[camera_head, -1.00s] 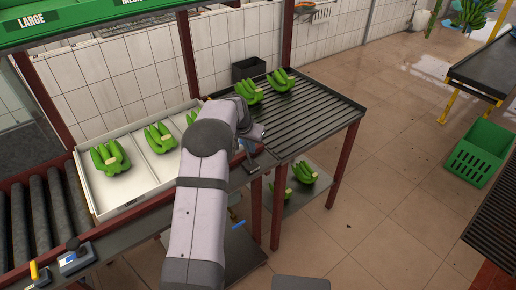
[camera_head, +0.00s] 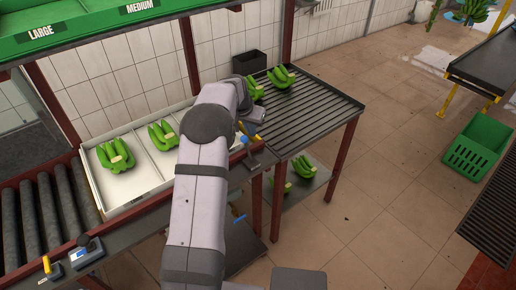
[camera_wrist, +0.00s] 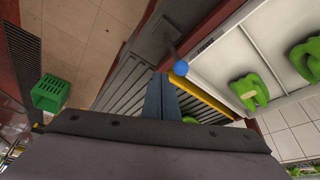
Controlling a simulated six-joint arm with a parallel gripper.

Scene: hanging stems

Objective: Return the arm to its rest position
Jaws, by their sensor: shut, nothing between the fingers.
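My arm (camera_head: 200,190) rises from the bottom of the head view and bends over at the front edge of the slatted table. Its wrist (camera_head: 250,110) is beside that edge, and the fingers cannot be made out there. In the wrist view my gripper (camera_wrist: 160,80) has its two dark fingers together, with nothing between them. A lever with a blue knob (camera_wrist: 181,68) shows just beyond the fingertips, and a yellow bar (camera_wrist: 203,99) shows to their right. I cannot tell whether the fingers touch either.
Green banana bunches (camera_head: 115,155) lie in a white divided tray (camera_head: 123,208) left of my arm. More bunches (camera_head: 282,77) lie on the slatted table (camera_head: 325,105) and the shelf below. Rollers (camera_head: 48,215) are far left. A green crate (camera_head: 478,150) stands right. Open floor (camera_head: 390,170) lies between.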

